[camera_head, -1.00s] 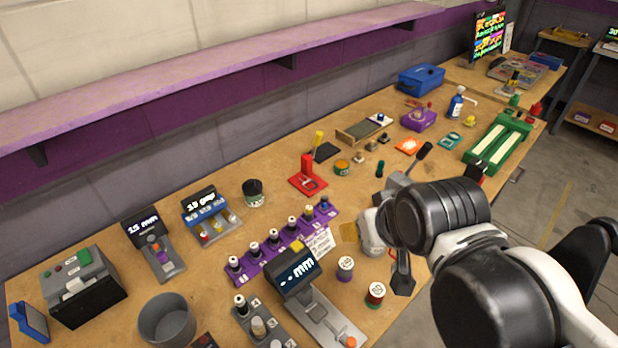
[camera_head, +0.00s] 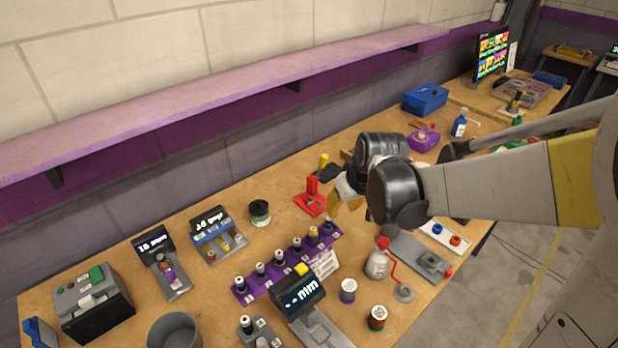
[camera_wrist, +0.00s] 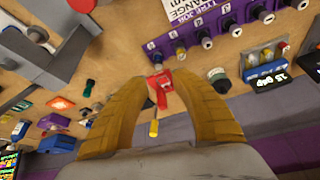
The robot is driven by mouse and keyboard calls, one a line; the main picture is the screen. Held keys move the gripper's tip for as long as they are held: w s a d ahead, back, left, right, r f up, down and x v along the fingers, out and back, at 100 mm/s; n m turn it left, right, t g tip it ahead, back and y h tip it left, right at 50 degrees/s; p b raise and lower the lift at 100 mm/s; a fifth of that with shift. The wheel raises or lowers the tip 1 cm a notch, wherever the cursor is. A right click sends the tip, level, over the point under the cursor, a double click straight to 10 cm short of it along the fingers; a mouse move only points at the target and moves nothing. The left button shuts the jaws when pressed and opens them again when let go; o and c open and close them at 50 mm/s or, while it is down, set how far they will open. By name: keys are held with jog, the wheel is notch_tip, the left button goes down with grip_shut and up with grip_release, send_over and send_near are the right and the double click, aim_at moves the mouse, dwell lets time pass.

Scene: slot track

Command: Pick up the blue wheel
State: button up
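A small blue wheel (camera_head: 437,229) sits on a white plate (camera_head: 446,236) beside an orange-red wheel (camera_head: 455,240), near the right front of the bench in the head view. I cannot make out the blue wheel clearly in the wrist view. My gripper (camera_head: 338,200) is above the bench, left of the plate and near the purple rack, partly hidden by my arm. In the wrist view my gripper (camera_wrist: 158,80) has its two yellow-brown fingers spread apart. Nothing is held between them; a red stand (camera_wrist: 159,84) shows beyond on the bench.
A purple rack (camera_head: 285,262) of capped pieces stands left of the plate. A long shelf (camera_head: 230,90) overhangs the back. Floor (camera_head: 535,270) is clear at the right.

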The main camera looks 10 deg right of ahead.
aim_at(331, 220)
jog(key=shift+n+g, duration=0.3)
jog(key=shift+g, duration=0.1)
jog(key=x, duration=0.3)
jog(key=w+b+x, duration=0.1)
jog(key=x, duration=0.5)
jog(key=shift+w+d+f, duration=0.1)
jog(key=shift+w+d, duration=0.2)
jog(key=shift+w, duration=0.15)
jog(key=b+x, duration=0.3)
jog(key=x, duration=0.3)
jog(key=shift+w+a, duration=0.15)
grip_shut()
